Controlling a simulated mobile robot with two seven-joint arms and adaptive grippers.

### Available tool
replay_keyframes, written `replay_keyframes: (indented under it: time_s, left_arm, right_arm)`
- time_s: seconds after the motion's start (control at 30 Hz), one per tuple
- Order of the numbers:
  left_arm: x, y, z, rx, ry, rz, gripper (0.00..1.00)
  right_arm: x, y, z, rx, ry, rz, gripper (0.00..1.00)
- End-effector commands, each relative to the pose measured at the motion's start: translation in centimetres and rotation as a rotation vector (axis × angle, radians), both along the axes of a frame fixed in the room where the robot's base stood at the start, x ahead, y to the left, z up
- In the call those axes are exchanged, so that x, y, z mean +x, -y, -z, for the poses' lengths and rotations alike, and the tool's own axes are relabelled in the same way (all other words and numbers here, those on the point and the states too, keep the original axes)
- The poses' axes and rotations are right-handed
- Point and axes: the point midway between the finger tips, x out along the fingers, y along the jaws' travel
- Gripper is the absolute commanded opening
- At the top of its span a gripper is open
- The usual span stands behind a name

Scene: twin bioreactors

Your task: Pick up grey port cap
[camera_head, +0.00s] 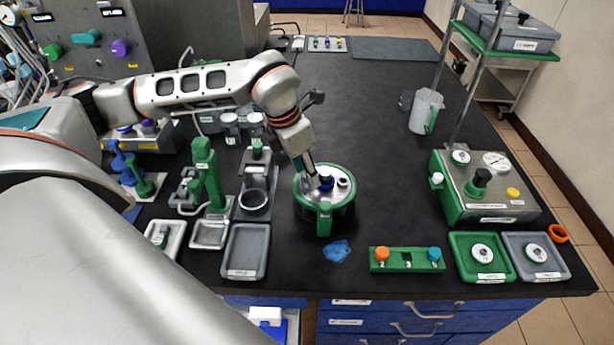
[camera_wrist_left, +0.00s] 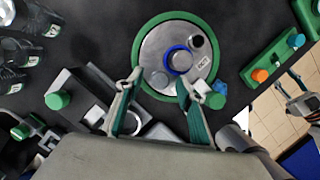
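A round vessel with a green rim (camera_head: 325,211) stands on the black bench; the left wrist view shows its metal lid (camera_wrist_left: 155,48) from above. A grey cap (camera_wrist_left: 180,61) sits inside a blue ring near the lid's middle, beside a small label. In the head view the blue ring (camera_head: 326,184) is partly hidden by my gripper. My left gripper (camera_wrist_left: 160,88) is open and empty, its fingers over the near edge of the lid, apart from the cap. It points down at the lid in the head view (camera_head: 311,177). My right gripper (camera_wrist_left: 289,82) shows small at the right, open.
A green holder (camera_head: 408,268) with orange and blue caps lies at the front. Green (camera_head: 463,265) and grey (camera_head: 515,265) trays are to its right. A grey tray (camera_head: 247,250) and green-topped stands (camera_head: 206,168) are left of the vessel.

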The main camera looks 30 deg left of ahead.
Motion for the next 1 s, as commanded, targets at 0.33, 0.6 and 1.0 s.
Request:
replay_keyframes:
  time_s: [0.33,0.6,1.0]
  left_arm:
    - [0.0,0.0,-0.1,0.000,0.000,0.000,0.08]
    - [0.0,0.0,-0.2,0.000,0.001,0.000,0.08]
    - [0.2,0.0,-5.2,-0.001,0.008,0.000,0.08]
  right_arm:
    - [0.1,0.0,-0.2,0.001,0.004,0.000,0.40]
    - [0.1,0.0,-0.2,0.001,0.004,0.000,0.40]
    - [0.1,0.0,0.0,0.000,0.003,0.000,0.40]
